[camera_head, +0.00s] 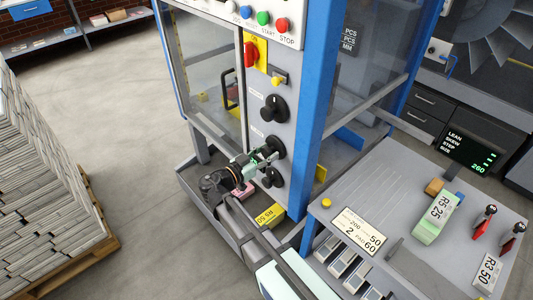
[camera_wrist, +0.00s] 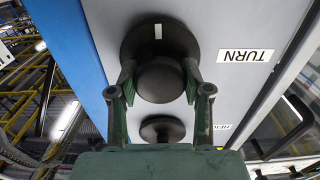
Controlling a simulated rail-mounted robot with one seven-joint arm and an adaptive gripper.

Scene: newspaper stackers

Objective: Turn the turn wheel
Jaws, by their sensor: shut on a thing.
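The turn wheel is a black round knob (camera_wrist: 160,78) on a light grey panel in the wrist view, with a white mark on its rim and an upside-down label "TURN" (camera_wrist: 244,56) beside it. In the head view it is the middle black knob (camera_head: 275,146) of the panel column. My gripper (camera_wrist: 158,84) has one green finger on each side of the knob's hub and is shut on it. In the head view my gripper (camera_head: 264,157) reaches the knob from the lower left and covers part of it.
Another black knob (camera_head: 274,109) sits above, and a lower knob (camera_head: 272,178) sits close below my gripper. A red switch (camera_head: 251,54) is higher up. A blue post (camera_head: 322,110) stands at the right. A grey control desk (camera_head: 395,185) and stacked newspapers (camera_head: 35,190) flank the open floor.

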